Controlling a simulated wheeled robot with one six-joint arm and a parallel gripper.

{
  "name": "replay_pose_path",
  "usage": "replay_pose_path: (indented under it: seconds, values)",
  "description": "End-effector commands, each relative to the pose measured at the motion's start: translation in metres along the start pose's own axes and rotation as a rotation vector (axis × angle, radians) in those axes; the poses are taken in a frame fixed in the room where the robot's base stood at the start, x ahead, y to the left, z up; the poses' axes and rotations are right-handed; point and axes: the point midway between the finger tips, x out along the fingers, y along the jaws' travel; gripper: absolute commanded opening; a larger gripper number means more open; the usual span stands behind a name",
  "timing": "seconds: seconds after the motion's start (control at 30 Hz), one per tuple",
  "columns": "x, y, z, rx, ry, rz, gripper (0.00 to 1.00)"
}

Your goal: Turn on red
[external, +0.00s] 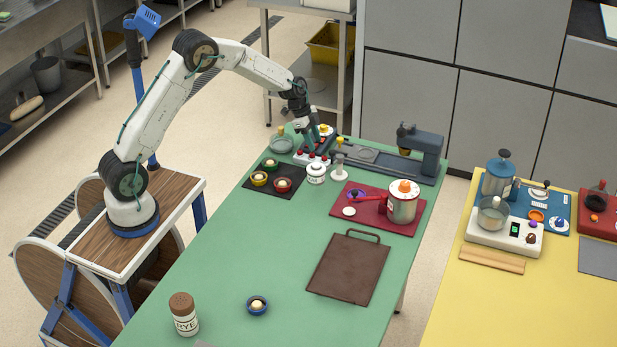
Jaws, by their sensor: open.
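A small white panel (323,159) with red knobs or buttons stands near the far end of the green table. Its details are too small to tell which are on or off. My gripper (309,149) points down at this panel, over its left part; the dark fingers partly hide it. The jaws are open, and I cannot tell whether they touch a knob. A red bowl (283,185) sits on a black mat (262,193) in front of the panel, with a yellow bowl (259,179) and a green bowl (270,163).
A white jar (316,174) stands close in front of the panel. A grey machine (425,157) is to its right. A red mat (373,220) holds a lidded pot (403,203). A brown board (348,270), a rye jar (183,315) and a blue bowl (257,306) lie nearer.

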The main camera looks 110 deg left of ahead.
Motion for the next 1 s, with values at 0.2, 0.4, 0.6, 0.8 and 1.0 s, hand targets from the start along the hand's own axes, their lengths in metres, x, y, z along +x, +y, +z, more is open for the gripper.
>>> replay_pose_path:
  seconds: [0.2,0.4,0.6,0.8,1.0]
  values:
    - [-0.0004,0.0001,0.0,0.0,0.0,0.0,0.21]
    - [-0.0005,0.0001,-0.0001,0.0,-0.001,0.0,0.0]
    - [0.0016,0.0009,-0.0029,0.004,-0.071,0.005,0.0]
    - [0.0018,0.0005,-0.0032,0.001,-0.122,0.001,0.0]
    - [0.0016,0.0002,-0.003,0.0,-0.123,0.001,0.0]
